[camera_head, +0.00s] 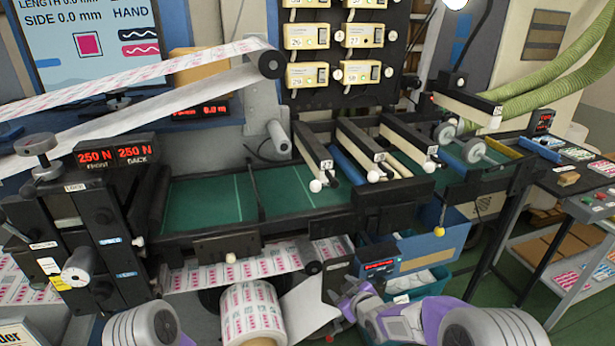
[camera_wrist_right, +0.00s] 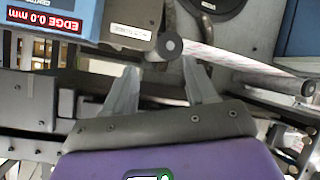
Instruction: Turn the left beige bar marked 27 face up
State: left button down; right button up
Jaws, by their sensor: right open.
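The left bar marked 27 (camera_head: 309,150) is a long beige and black bar at the left of a row of bars over the green bed. A white ball knob (camera_head: 315,186) is at its near end, beside the small 27 tag. My right gripper (camera_head: 338,297) is low at the front of the machine, below and apart from the bar. In the right wrist view its two grey fingers (camera_wrist_right: 162,78) are spread, with nothing visible between them. Bar 27 cannot be made out in that view. My left gripper is not in view.
Two similar bars (camera_head: 362,148) (camera_head: 408,146) stand to the right of bar 27. A printed web roll (camera_head: 252,312) is left of my right gripper, and a blue box (camera_head: 425,248) is up to its right. The green bed (camera_head: 205,202) left of bar 27 is clear.

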notch_tip(320, 180, up, 12)
jog(key=w+a+n+t+y, duration=0.2)
jog(key=w+a+n, duration=0.1)
jog(key=n+t+y+p, duration=0.1)
jog(key=n+t+y, duration=0.15)
jog(key=n, duration=0.25)
send_near(317, 187)
jog(key=x, duration=0.3)
jog(key=f+x, duration=0.1)
jog(key=x, duration=0.1)
jog(key=shift+w, duration=0.25)
jog(key=shift+w+a+r, duration=0.15)
jog(key=shift+w+r, duration=0.05)
jog(key=shift+r, duration=0.15)
jog(key=shift+w+a, duration=0.2)
jog(key=shift+w, duration=0.15)
jog(key=shift+p+x, duration=1.1)
jog(key=shift+x, duration=2.05)
jog(key=shift+d+f, duration=0.1)
jog(key=c, duration=1)
